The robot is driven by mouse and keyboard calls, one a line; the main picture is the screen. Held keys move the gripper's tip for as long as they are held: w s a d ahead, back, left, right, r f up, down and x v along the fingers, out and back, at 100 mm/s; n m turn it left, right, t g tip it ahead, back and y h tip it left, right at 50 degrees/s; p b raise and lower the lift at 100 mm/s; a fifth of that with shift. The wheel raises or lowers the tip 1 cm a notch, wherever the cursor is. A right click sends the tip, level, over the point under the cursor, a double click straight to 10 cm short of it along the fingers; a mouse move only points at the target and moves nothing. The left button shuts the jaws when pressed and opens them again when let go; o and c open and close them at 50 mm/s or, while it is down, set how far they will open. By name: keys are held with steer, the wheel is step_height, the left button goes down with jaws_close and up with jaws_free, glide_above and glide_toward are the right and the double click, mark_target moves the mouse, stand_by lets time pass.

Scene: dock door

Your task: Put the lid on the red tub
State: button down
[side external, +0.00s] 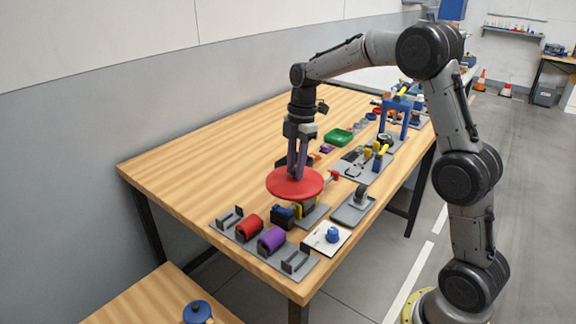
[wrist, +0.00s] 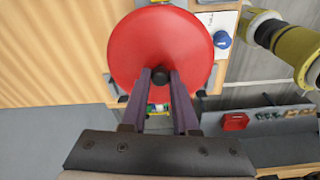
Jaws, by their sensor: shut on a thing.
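My gripper (side external: 297,174) points down over the near part of the wooden table. Its purple fingers are shut on the small dark knob at the middle of a round red lid (side external: 282,187). The lid hangs about level. In the wrist view the red lid (wrist: 150,50) fills the upper middle, and my gripper (wrist: 174,74) pinches its knob (wrist: 187,76). I cannot make out a red tub for certain in either view. The lid hides the table part beneath it.
A grey rack with a red cylinder (side external: 249,226) and a purple cylinder (side external: 271,239) stands at the near edge. A white plate (side external: 322,243) with a blue knob is beside it. A green tray (side external: 339,137) lies farther back. The table's left side (side external: 200,165) is clear.

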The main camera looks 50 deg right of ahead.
step_height(320, 180, up, 5)
steer(key=shift+s+r, duration=0.15)
steer(key=w+a+n, duration=0.2)
steer(key=a+n, duration=0.1)
steer(key=a, duration=0.8)
steer(key=w+a+n, duration=0.2)
steer(key=a, duration=0.9)
steer(key=s+a+n+g, duration=0.1)
steer(key=s+a+n, duration=0.35)
steer(key=a, duration=0.85)
steer(key=s+a+n, duration=0.3)
steer(key=s+a, duration=0.3)
steer(key=a, duration=0.6)
steer(key=shift+m, duration=0.25)
steer(key=shift+s+a+f, duration=0.1)
steer(key=shift+f, duration=10.45)
steer(key=shift+s+a+f, duration=0.1)
steer(key=shift+f, duration=10.45)
steer(key=shift+f, duration=0.15)
